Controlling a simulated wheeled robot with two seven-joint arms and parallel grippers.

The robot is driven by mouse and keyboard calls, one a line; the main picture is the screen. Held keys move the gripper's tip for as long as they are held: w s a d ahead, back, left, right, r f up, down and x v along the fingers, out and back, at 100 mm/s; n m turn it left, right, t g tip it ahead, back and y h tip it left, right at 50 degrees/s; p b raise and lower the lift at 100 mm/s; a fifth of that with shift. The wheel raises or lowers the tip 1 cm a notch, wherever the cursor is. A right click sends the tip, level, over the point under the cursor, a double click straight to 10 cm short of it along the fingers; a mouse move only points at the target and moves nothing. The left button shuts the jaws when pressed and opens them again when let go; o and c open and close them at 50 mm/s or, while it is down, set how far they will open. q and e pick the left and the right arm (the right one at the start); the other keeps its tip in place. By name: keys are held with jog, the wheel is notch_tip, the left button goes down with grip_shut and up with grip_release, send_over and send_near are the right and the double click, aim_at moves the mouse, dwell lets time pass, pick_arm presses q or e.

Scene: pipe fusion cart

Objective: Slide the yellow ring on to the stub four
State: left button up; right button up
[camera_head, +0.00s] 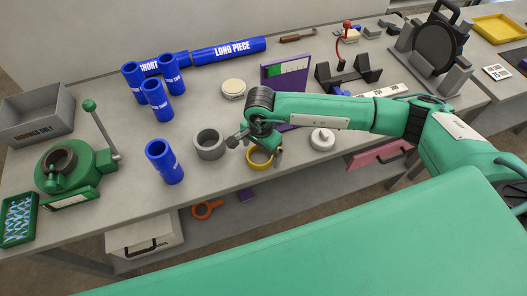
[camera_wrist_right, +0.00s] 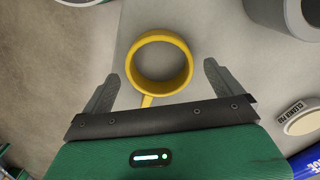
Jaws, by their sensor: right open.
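The yellow ring (camera_head: 257,167) lies flat on the bench near its front edge, beneath my right gripper (camera_head: 257,150). In the right wrist view the yellow ring (camera_wrist_right: 187,65) sits between the two spread fingers of my right gripper (camera_wrist_right: 161,72), with a gap on each side and its short tab toward the palm. My right gripper is open and holds nothing. Several blue pipe stubs stand upright; one (camera_head: 165,163) is near the front edge and others (camera_head: 156,100) are grouped farther back. I cannot read which one is stub four. My left gripper is out of view.
A grey collar (camera_head: 210,145) stands just left of the ring, and a white round piece (camera_head: 322,139) lies right of it. A green clamp machine (camera_head: 70,165) with a lever is at left. A purple panel (camera_head: 285,72) stands behind my right arm.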

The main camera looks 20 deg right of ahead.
jog(key=shift+f, duration=0.15)
jog(key=c, duration=1.1)
jog(key=shift+o, duration=0.2)
